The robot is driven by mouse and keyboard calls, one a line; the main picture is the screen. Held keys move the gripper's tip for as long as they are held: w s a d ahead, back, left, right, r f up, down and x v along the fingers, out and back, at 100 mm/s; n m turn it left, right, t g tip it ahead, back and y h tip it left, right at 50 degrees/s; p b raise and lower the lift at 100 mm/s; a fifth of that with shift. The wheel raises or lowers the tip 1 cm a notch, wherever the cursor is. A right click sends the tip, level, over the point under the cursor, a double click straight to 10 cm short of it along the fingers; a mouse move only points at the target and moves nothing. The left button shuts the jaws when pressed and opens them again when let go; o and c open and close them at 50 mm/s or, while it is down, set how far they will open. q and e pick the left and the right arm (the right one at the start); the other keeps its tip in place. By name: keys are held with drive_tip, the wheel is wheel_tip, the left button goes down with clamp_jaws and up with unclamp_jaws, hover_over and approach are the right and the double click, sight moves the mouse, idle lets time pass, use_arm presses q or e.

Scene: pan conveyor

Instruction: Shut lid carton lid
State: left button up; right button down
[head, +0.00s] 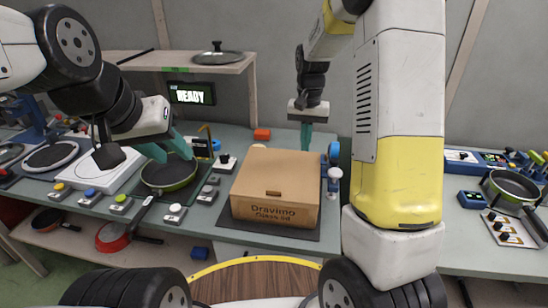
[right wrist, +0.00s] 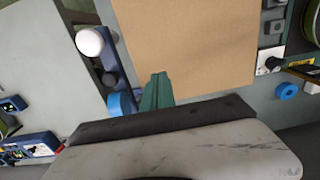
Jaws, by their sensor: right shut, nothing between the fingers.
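The brown cardboard carton (head: 248,208) stands on a dark mat on the bench, its printed front facing me. Its lid (head: 280,170) lies over the top and looks flat and down, with a small dark slot near the front edge. In the right wrist view the lid (right wrist: 190,45) fills the upper middle as a plain tan surface. My right gripper (head: 306,136) points down just behind the carton's far right side, shut and empty; its fingertips (right wrist: 157,88) show at the lid's edge, and I cannot tell whether they touch it. My left gripper (head: 168,147) is open and empty above a pan.
The green-rimmed black pan (head: 168,174) is left of the carton. A blue and white device (head: 334,172) stands close to the carton's right side. A shelf with a pan lid (head: 218,56) and a READY display (head: 192,94) are at the back.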

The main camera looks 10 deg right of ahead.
sight(304, 167)
drive_tip(key=shift+f, duration=2.35)
idle(1.0)
wheel_tip(304, 167, up, 8)
idle(0.9)
drive_tip(key=shift+r, duration=0.1)
drive_tip(key=s+r+n+t, duration=0.1)
drive_tip(key=s+r, duration=0.3)
drive_tip(key=s, duration=0.4)
drive_tip(key=s+a+r+n+t+y, duration=0.1)
drive_tip(key=s+r+t, duration=0.2)
drive_tip(key=s, duration=0.5)
drive_tip(key=s+a+r+n+t+y, duration=0.1)
drive_tip(key=s+r, duration=0.3)
drive_tip(key=s, duration=0.4)
drive_tip(key=shift+s+r+n+t, duration=0.15)
drive_tip(key=shift+r+n+t, duration=0.2)
drive_tip(key=shift+t, duration=0.25)
